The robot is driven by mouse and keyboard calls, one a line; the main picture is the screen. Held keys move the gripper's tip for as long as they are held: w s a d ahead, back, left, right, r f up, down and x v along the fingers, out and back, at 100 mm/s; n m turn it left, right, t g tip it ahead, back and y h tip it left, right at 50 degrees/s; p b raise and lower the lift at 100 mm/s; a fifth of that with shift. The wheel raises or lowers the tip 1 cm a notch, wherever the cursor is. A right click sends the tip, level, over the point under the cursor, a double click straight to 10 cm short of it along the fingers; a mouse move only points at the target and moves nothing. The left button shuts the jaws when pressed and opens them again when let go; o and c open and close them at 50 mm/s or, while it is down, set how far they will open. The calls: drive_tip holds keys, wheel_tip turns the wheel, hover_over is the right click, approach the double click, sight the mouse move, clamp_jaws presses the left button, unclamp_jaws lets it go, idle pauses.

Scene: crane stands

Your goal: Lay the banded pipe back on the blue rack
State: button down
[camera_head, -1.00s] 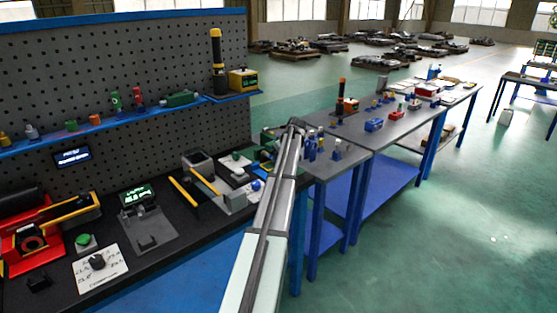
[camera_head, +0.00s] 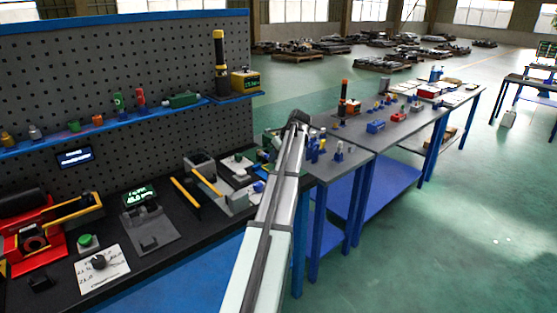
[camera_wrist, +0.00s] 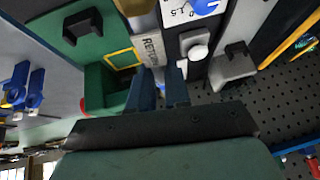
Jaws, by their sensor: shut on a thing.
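My gripper (camera_wrist: 163,72) points at the bench in the wrist view, its two dark blue fingers close together. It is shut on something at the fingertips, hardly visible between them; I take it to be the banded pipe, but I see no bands. In the head view my gripper is hidden beyond the far end of my arm. Small blue stands (camera_wrist: 36,88) show at the left of the wrist view and on the grey table (camera_head: 345,168) in the head view. I cannot tell which blue thing is the rack.
A green box (camera_wrist: 102,88) and a strip lettered RETURN (camera_wrist: 152,50) lie close to the fingers. A white knob (camera_wrist: 197,52) is right of them. A pegboard (camera_head: 130,70) stands behind the black bench (camera_head: 160,262). Open floor (camera_head: 450,230) lies right of the tables.

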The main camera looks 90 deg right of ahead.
drive_tip(key=shift+m+t+y, duration=0.3)
drive_tip(key=shift+t+y, duration=0.2)
drive_tip(key=shift+t, duration=0.1)
drive_tip(key=shift+w+d+f, duration=0.3)
drive_tip(key=shift+d+f, duration=0.35)
drive_tip(key=shift+f, duration=0.55)
drive_tip(key=shift+w+d+f, duration=0.3)
drive_tip(key=shift+d+f, duration=0.35)
drive_tip(key=shift+f, duration=0.5)
drive_tip(key=shift+w+d+f, duration=0.3)
drive_tip(key=shift+d+f, duration=0.35)
drive_tip(key=shift+f, duration=0.55)
drive_tip(key=c, duration=1)
unclamp_jaws()
drive_tip(key=v, duration=1.4)
